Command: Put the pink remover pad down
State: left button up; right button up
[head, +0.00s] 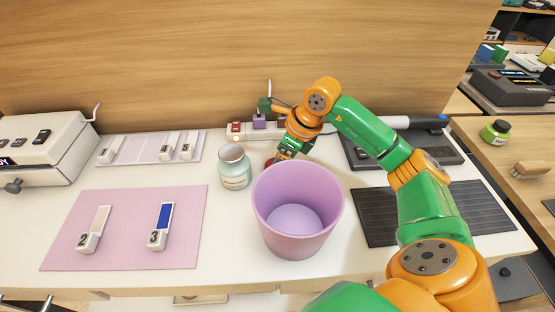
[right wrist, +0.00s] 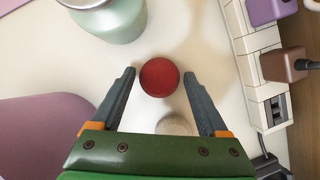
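My right gripper (right wrist: 159,74) is open and points down at the white table behind the purple bin; it also shows in the head view (head: 283,156). A round red piece (right wrist: 159,77) lies between its fingertips, with a gap on both sides. A small round pinkish-beige piece (right wrist: 175,124), possibly the pink remover pad, shows below the red one, partly hidden by the gripper body. It appears apart from both fingers; I cannot tell its height. My left gripper is not in view.
The purple bin (head: 265,215) stands close in front of the right gripper. A pale green jar (head: 235,172) is to its left. A white power strip (right wrist: 260,75) with plugs runs behind. A pink mat (head: 125,250) holds two numbered sticks; a dark ridged mat (head: 480,213) lies right.

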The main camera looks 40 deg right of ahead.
jog(key=shift+o, duration=0.4)
jog(key=shift+r, duration=0.2)
jog(key=p+v, duration=0.2)
jog(key=v, duration=1)
